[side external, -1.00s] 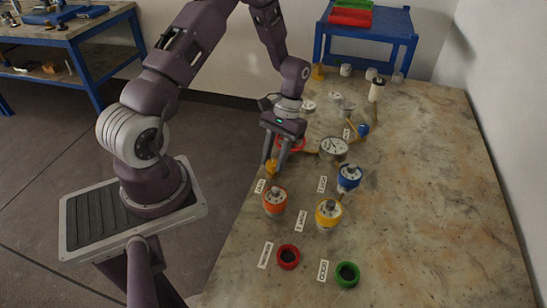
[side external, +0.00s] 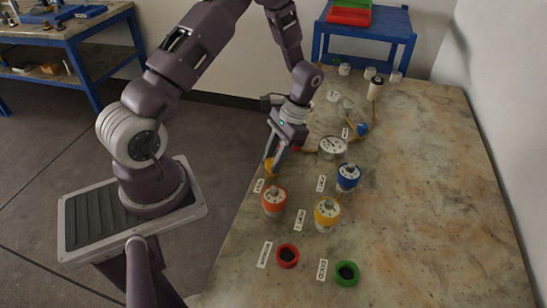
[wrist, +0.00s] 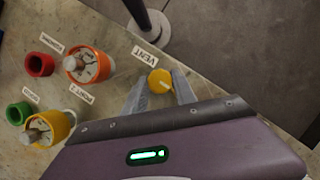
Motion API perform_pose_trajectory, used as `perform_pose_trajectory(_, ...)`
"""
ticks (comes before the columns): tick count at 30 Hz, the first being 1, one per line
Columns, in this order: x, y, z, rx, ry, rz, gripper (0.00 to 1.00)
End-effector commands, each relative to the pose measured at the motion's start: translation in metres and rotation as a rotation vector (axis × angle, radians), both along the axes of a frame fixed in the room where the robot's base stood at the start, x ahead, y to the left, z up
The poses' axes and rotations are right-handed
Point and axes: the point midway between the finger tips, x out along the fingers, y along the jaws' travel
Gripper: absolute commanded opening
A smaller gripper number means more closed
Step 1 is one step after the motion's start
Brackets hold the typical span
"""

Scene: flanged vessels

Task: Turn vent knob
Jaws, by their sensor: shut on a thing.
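The vent knob (wrist: 160,81) is a small yellow knob beside the label "VENT" (wrist: 144,54) in the wrist view. It also shows in the side external view (side external: 269,165), near the table's left edge. My gripper (wrist: 160,84) is shut on the vent knob, with one finger on each side of it. In the side external view my gripper (side external: 271,155) reaches down to the knob from above, tilted, and partly hides it.
An orange-topped vessel (side external: 274,201), a yellow-topped one (side external: 327,213) and a blue-topped one (side external: 348,177) stand near the knob. A gauge (side external: 333,147) is behind. Red (side external: 287,255) and green (side external: 346,273) rings lie in front. The table's right side is clear.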

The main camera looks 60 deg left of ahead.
Motion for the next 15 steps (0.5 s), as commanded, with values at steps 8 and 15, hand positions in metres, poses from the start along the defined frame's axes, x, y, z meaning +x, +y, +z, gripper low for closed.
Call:
perform_pose_trajectory(8,0.0004,0.0001,-0.0004,0.000,-0.002,-0.003,0.00)
perform_pose_trajectory(15,0.0002,0.0000,-0.0003,-0.001,-0.001,-0.002,0.53)
